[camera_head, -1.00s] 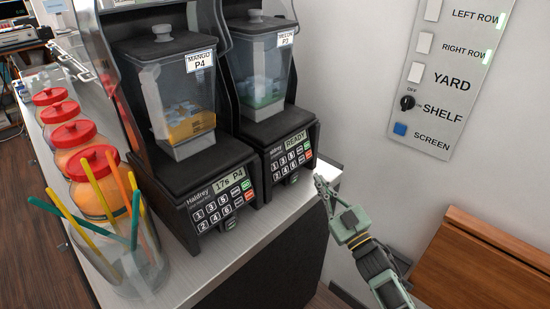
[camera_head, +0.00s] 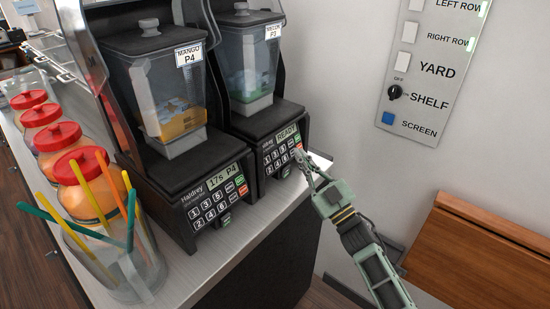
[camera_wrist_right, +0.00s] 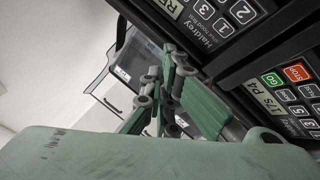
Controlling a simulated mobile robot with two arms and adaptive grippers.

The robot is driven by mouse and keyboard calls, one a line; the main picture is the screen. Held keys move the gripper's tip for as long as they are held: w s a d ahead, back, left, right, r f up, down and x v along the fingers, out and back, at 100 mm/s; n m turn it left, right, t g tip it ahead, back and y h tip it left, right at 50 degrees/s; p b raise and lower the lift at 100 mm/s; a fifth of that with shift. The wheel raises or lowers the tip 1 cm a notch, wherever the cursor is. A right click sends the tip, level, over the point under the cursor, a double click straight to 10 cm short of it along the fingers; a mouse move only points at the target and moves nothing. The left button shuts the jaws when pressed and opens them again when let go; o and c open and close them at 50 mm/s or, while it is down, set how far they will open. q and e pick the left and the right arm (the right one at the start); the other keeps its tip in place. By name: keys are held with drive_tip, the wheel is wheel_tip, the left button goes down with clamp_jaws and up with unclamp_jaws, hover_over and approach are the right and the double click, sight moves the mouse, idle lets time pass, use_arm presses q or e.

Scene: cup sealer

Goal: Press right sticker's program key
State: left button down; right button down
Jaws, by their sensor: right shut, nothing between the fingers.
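The right blender (camera_head: 247,70) bears a sticker reading MELON P3 (camera_head: 273,31). Its keypad (camera_head: 277,157) has numbered keys under a display reading READY (camera_head: 287,133). My right gripper (camera_head: 300,153) is shut and empty, its tip at the right edge of this keypad, partly covering the keys there. I cannot tell whether it touches. In the right wrist view the fingers (camera_wrist_right: 160,95) show beside the two panels, with keys 1, 2 and 3 of the READY panel (camera_wrist_right: 222,15) at the top. My left gripper is not in view.
The left blender (camera_head: 155,85), sticker MANGO P4, shows 17s P4 on its display (camera_head: 224,176). A straw cup (camera_head: 125,265) and red-lidded jars (camera_head: 82,165) stand left on the counter (camera_head: 262,225). A switch panel (camera_head: 430,70) is on the wall. A wooden panel (camera_head: 480,255) is at lower right.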

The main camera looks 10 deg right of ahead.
sight(275, 155)
drive_tip(key=w+a+f+b, duration=0.2)
drive_tip(key=w+a+b, duration=0.1)
drive_tip(key=w, duration=0.2)
drive_tip(key=shift+a+b, duration=0.35)
drive_tip(key=shift+f, duration=0.1)
idle(1.1)
drive_tip(key=shift+w+a+b, duration=0.25)
drive_tip(key=shift+w+b, duration=0.05)
drive_tip(key=shift+w+a+f+b, duration=0.15)
drive_tip(key=shift+w+a+b, duration=0.1)
drive_tip(key=shift+b, duration=0.1)
idle(0.6)
idle(0.4)
drive_tip(key=shift+s+d+r+p, duration=0.25)
drive_tip(key=shift+s+d+p, duration=0.25)
drive_tip(key=shift+s+p, duration=0.15)
